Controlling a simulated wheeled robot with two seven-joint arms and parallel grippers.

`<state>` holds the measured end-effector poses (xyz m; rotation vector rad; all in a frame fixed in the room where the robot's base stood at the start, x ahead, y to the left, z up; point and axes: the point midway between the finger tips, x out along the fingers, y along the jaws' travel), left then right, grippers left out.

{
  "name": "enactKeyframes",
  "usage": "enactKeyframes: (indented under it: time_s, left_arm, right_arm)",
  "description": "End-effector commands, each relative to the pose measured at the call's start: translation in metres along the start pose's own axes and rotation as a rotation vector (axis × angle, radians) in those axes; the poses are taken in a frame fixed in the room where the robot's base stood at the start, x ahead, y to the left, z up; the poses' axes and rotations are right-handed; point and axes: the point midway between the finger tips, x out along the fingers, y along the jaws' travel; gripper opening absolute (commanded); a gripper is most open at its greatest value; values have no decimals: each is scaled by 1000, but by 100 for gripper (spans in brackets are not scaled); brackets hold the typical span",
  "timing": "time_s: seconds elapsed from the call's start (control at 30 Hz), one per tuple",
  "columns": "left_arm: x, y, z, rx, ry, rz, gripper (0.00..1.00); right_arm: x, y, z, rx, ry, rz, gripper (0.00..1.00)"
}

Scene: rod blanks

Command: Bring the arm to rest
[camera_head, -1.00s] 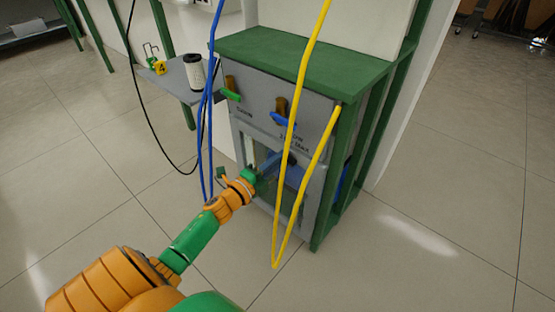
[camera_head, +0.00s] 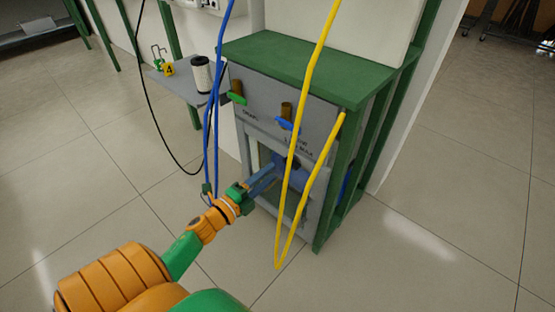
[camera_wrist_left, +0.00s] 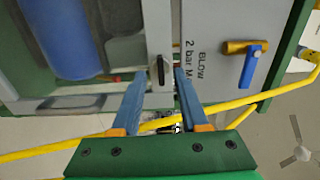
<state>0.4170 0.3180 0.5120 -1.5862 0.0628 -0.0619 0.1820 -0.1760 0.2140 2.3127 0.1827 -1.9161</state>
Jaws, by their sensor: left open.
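My left gripper (camera_head: 266,176) is in front of the lower opening of the grey cabinet (camera_head: 243,125) with the green top. Its arm comes in from the lower left. In the left wrist view, its two blue fingers (camera_wrist_left: 156,78) stand apart with nothing held between them. Past the fingertips is a grey frame edge with a small black latch (camera_wrist_left: 161,70). I cannot tell how far the fingertips are from it. My right gripper is in neither view.
A yellow hose (camera_head: 308,90) hangs in a loop before the cabinet, close to the left gripper. Blue hoses (camera_head: 217,105) hang left. Valves with green (camera_head: 236,98) and blue (camera_head: 286,123) handles sit above the opening. A side shelf holds a white cylinder (camera_head: 201,75). Floor at left is clear.

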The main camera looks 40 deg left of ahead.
Motion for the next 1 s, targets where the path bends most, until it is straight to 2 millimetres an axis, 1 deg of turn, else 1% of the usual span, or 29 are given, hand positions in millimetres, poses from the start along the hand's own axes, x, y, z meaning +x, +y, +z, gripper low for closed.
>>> enactKeyframes:
  time_s: [0.03,0.1,0.47,0.53,0.57,0.63,0.67,0.7,0.77,0.8,0.87,0.9,0.97,1.0]
  left_arm:
    - [-4,-1,0,0,-1,1,44]
    - [-7,0,0,0,-1,0,44]
    - [-7,0,0,-1,-1,0,44]
    - [-8,11,1,-52,-28,29,44]
    - [-10,24,2,-107,-58,62,44]
    - [-20,71,1,-305,-173,186,44]
    - [-29,96,-3,-405,-235,255,44]
    - [-43,131,-11,-539,-322,351,44]
    - [-68,176,-28,-710,-445,486,44]
    - [-85,201,-40,-799,-518,567,44]
    - [-111,231,-61,-911,-619,677,44]
    - [-128,247,-75,-973,-683,746,44]
    - [-154,267,-96,-1049,-774,845,44]
    - [-171,278,-111,-1093,-833,909,44]
  right_arm:
    - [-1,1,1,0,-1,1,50]
    - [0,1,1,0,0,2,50]
    - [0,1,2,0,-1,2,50]
    - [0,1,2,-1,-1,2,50]
    - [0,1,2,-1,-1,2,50]
    - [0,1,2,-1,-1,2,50]
    - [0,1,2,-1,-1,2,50]
    - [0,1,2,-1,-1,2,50]
    - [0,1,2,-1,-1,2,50]
    - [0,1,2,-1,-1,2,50]
    - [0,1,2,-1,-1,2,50]
    - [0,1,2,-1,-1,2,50]
    - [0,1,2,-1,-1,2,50]
    - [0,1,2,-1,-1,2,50]
